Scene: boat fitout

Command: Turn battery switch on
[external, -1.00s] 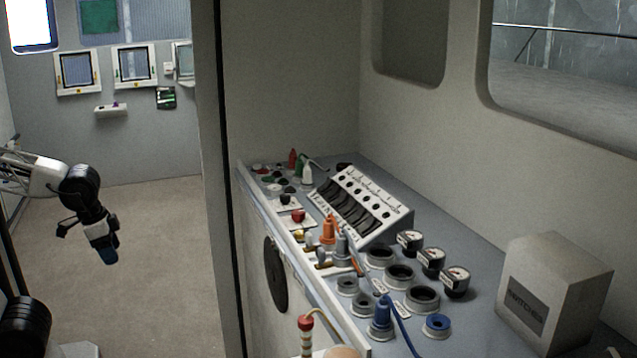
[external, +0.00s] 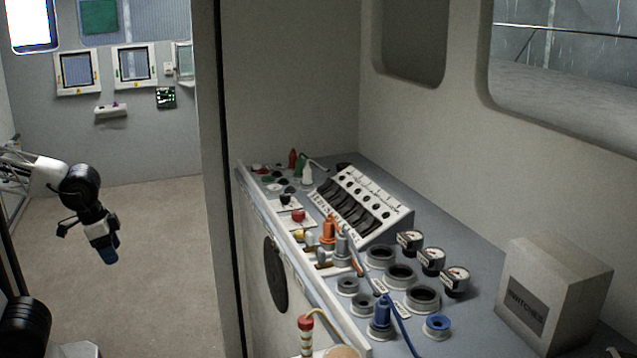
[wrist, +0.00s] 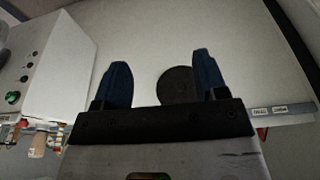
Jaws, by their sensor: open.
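My gripper (external: 109,256) hangs at the left in the external view, well apart from the console. In the wrist view its two blue fingers (wrist: 163,75) are spread with nothing between them. Red knobs on light plates, one of them a red knob (external: 298,215), sit along the console's near edge; I cannot tell for certain which control is the battery switch. No label on them can be read, and their on or off position is too small to tell.
The console (external: 462,250) holds a sloped panel of black rocker switches (external: 352,205), several gauges, round sockets, coloured plugs and a blue cable. A grey box (external: 553,290) stands at the right. A black disc (external: 275,275) is on the console front. Open floor (external: 165,255) lies around my gripper.

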